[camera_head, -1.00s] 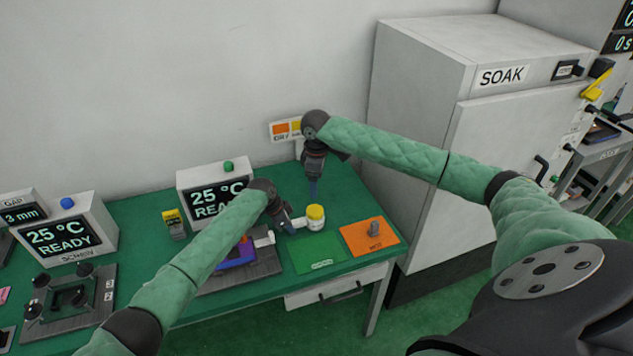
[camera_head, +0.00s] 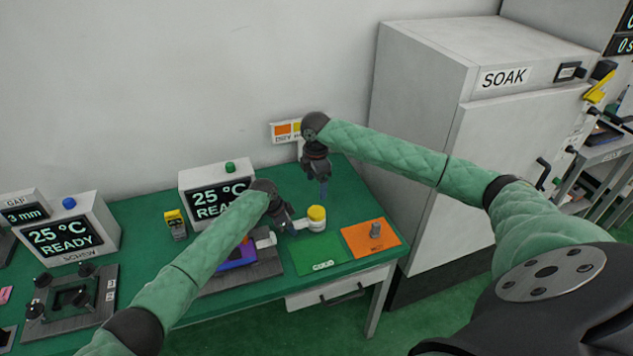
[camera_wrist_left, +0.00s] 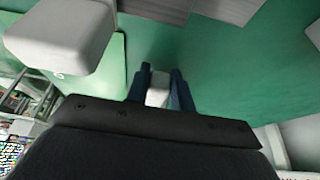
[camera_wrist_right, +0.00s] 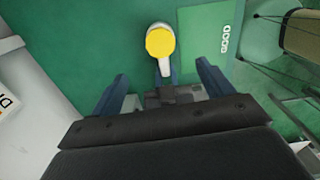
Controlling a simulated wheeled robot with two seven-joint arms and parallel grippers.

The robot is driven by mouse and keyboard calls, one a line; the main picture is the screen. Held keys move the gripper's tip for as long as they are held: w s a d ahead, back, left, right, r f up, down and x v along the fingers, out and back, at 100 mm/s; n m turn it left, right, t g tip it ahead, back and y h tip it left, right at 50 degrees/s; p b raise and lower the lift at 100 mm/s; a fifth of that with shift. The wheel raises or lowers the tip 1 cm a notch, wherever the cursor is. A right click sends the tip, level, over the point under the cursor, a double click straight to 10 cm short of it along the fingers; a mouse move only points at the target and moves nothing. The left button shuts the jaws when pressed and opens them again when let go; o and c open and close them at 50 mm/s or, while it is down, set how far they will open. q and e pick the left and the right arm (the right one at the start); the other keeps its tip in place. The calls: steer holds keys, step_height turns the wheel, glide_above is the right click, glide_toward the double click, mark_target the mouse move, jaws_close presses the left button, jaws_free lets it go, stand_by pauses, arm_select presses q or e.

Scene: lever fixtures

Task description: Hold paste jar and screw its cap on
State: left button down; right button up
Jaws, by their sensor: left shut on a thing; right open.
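The paste jar (camera_head: 316,225) is white and stands upright at the green bench's right part. Its yellow cap (camera_head: 316,212) sits on top; whether it is screwed tight I cannot tell. The cap also shows in the right wrist view (camera_wrist_right: 160,42), with a white part of the jar (camera_wrist_right: 164,68) stretching toward my left gripper. My left gripper (camera_head: 297,226) is beside the jar, shut on a white part of it; the left wrist view shows white between its fingers (camera_wrist_left: 159,90). My right gripper (camera_head: 324,192) is open and empty, pointing down behind and above the jar.
A dark fixture (camera_head: 262,266) with a purple piece is to the left. A 25 °C display (camera_head: 218,201) stands behind. The SOAK cabinet (camera_head: 455,180) bounds the right.

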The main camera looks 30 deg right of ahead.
mark_target(316, 211)
step_height(316, 211, down, 12)
steer(key=shift+n, duration=1.1)
steer(key=c, duration=1.1)
steer(key=shift+o, duration=0.2)
steer(key=m, duration=0.5)
steer(key=shift+m, duration=0.4)
steer(key=m, duration=1.1)
steer(key=shift+m, duration=0.4)
steer(key=m, duration=0.5)
